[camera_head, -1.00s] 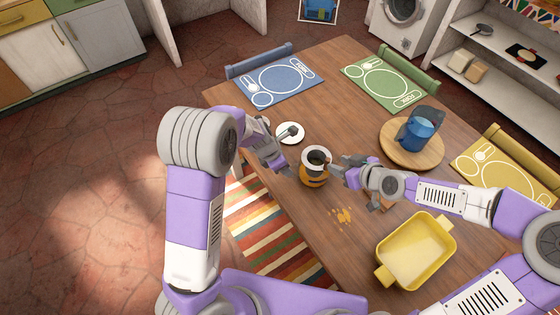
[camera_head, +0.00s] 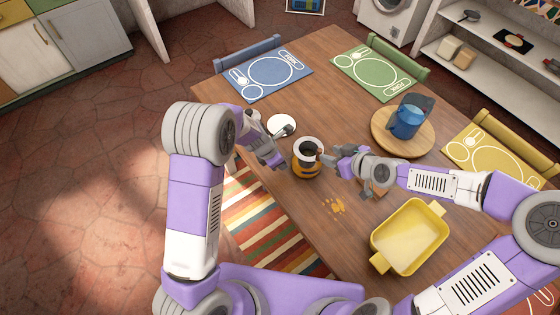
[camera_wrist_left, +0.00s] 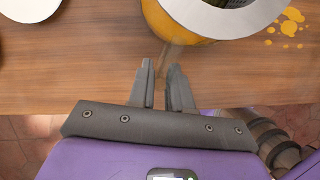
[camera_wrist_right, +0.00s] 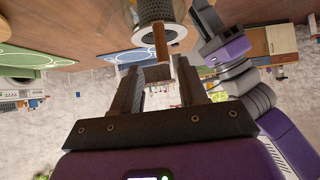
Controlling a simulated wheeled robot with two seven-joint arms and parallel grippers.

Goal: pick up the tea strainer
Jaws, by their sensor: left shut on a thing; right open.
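The tea strainer has a dark mesh basket (camera_wrist_right: 155,10) and a short wooden handle (camera_wrist_right: 160,42). It sits in an orange mug with a pale rim (camera_head: 306,169), and its handle sticks out over the rim. My right gripper (camera_wrist_right: 160,85) is open, its fingers apart and pointing at the handle's end, with nothing between them. In the head view it is just right of the mug. My left gripper (camera_wrist_left: 168,75) is shut on the mug's handle (camera_wrist_left: 172,54), on the mug's left side in the head view. The left wrist view shows only part of the mug.
A white saucer (camera_head: 274,121) lies behind my left gripper. A yellow baking dish (camera_head: 410,237) stands front right, a blue jug (camera_head: 407,121) on a round board (camera_head: 421,147) behind my right arm. Orange spots (camera_head: 336,206) mark the table in front of the mug.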

